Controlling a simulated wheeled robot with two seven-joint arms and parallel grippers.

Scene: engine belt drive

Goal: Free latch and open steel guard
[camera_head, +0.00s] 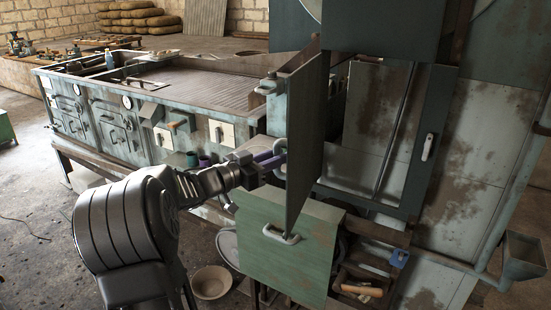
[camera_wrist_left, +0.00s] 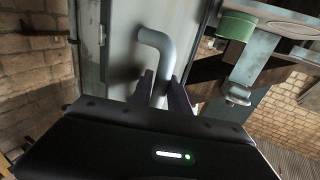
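The steel guard (camera_head: 308,135) is a tall grey-green panel, seen at a steep angle in the head view, standing out from the machine's frame. A bent grey handle (camera_head: 283,160) sits on its left face; the handle (camera_wrist_left: 157,42) also shows in the left wrist view. My left gripper (camera_head: 273,163) is at this handle. In the left wrist view its two dark fingers (camera_wrist_left: 163,92) lie on either side of the bar, close against it. A pale lever (camera_head: 428,147), possibly the latch, is on the dark frame at right. My right gripper is out of view.
A green panel (camera_head: 285,262) with a white handle (camera_head: 281,235) is just below the guard. A long bench (camera_head: 190,88) with doors and boxes stands behind my left arm. A bowl (camera_head: 211,282) is on the floor; tools lie on a low shelf at lower right.

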